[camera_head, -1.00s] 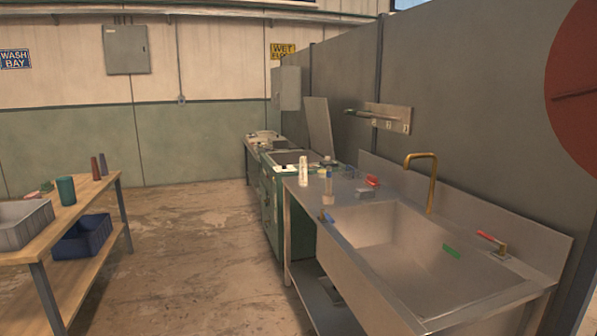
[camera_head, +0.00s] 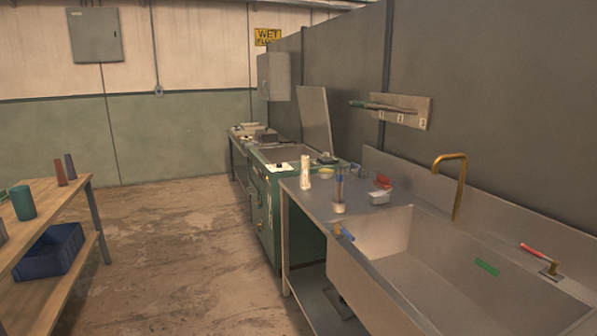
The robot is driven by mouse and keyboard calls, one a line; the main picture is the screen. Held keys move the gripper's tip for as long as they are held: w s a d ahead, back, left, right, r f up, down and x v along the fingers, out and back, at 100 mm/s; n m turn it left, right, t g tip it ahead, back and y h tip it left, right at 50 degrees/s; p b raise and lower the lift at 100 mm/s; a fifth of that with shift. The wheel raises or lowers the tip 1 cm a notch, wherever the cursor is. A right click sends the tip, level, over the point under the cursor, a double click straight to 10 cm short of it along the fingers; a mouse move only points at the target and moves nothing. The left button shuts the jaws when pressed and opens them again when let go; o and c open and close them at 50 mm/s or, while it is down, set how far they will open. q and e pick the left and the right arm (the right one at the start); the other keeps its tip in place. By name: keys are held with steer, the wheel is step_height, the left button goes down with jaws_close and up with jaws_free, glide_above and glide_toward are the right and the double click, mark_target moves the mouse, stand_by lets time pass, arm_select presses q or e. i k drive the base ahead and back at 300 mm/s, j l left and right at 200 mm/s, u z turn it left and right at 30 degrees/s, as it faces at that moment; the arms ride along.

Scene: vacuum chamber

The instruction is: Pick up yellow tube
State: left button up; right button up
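No tube that is clearly yellow can be made out. A cream upright cylinder (camera_head: 305,171) stands at the far left of the steel sink counter (camera_head: 318,199). A small yellowish item (camera_head: 326,174) lies behind it, too small to identify. A slim upright object with a blue middle and a pale base (camera_head: 339,192) stands nearer, by the basin's far corner. A brass-coloured faucet (camera_head: 460,185) rises behind the basin. Neither of my grippers is in view.
A wooden table (camera_head: 60,216) at left holds a teal cup (camera_head: 22,203) and two small dark cones, with a blue bin (camera_head: 48,252) below. A green cabinet (camera_head: 268,215) adjoins the sink. The basin (camera_head: 440,262) holds a green block (camera_head: 487,267). Open floor (camera_head: 180,260) lies between.

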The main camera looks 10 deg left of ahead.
mark_target(305, 175)
steer(key=i+j, duration=0.9)
steer(key=j+z, duration=0.1)
steer(key=z, duration=0.3)
steer(key=i+j+z, duration=0.15)
steer(key=z, duration=0.3)
steer(key=i+j+z, duration=0.3)
steer(key=j+z, duration=0.35)
steer(key=i+j+z, duration=0.15)
steer(key=j, duration=0.35)
steer(key=j+z, duration=0.1)
steer(key=j, duration=0.4)
steer(key=i+j, duration=0.1)
steer(key=j, duration=0.4)
steer(key=i+j, duration=0.1)
steer(key=j, duration=0.4)
steer(key=j+z, duration=0.1)
steer(key=j, duration=0.4)
steer(key=i+j, duration=0.15)
steer(key=j, duration=0.35)
